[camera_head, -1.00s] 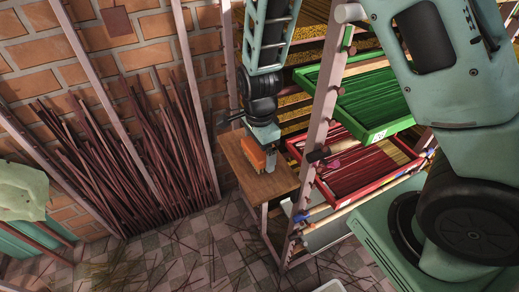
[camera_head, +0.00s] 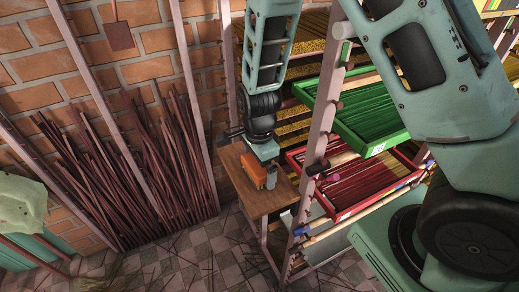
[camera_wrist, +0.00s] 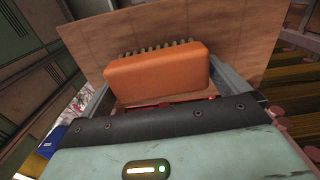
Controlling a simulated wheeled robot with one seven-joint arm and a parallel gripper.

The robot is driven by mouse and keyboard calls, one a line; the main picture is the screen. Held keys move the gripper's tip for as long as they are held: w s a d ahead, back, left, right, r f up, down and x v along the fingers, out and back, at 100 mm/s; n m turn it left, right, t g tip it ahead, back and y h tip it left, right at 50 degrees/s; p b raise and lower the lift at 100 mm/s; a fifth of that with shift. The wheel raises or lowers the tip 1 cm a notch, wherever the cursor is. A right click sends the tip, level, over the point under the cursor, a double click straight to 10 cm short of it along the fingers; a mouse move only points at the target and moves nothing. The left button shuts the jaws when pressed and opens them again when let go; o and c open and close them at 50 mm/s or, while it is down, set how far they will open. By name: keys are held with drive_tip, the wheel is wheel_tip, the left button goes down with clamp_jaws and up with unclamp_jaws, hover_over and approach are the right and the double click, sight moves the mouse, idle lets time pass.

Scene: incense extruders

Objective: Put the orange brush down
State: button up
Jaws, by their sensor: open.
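The orange brush (camera_head: 253,168) is at the top of a small wooden table (camera_head: 262,203), near its wall side. In the wrist view the brush (camera_wrist: 156,70) shows its smooth orange back, with pale bristles along its far edge and the brown tabletop (camera_wrist: 92,48) behind it. My gripper (camera_head: 265,172) is over the table, right at the brush. In the wrist view its grey fingers stand open on the left and right of the brush. The contact between brush and tabletop is hidden, so I cannot tell whether it rests fully.
A rack to the right holds a green tray (camera_head: 375,145) and a red tray (camera_head: 345,214) of sticks, with a post (camera_head: 322,125) close to the table. Dark red sticks (camera_head: 130,170) lean on the brick wall at left. The checkered floor (camera_head: 190,262) has scattered sticks.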

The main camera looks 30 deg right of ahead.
wheel_tip(320, 180, up, 17)
drive_tip(key=s+a+n, duration=0.4)
drive_tip(key=s+n, duration=0.6)
drive_tip(key=n, duration=0.2)
drive_tip(key=s+a+r+n, duration=0.1)
drive_tip(key=s+a+n, duration=0.2)
drive_tip(key=s+n, duration=0.7)
drive_tip(key=n, duration=0.3)
drive_tip(key=shift+a+y, duration=0.3)
drive_tip(key=shift+a, duration=0.05)
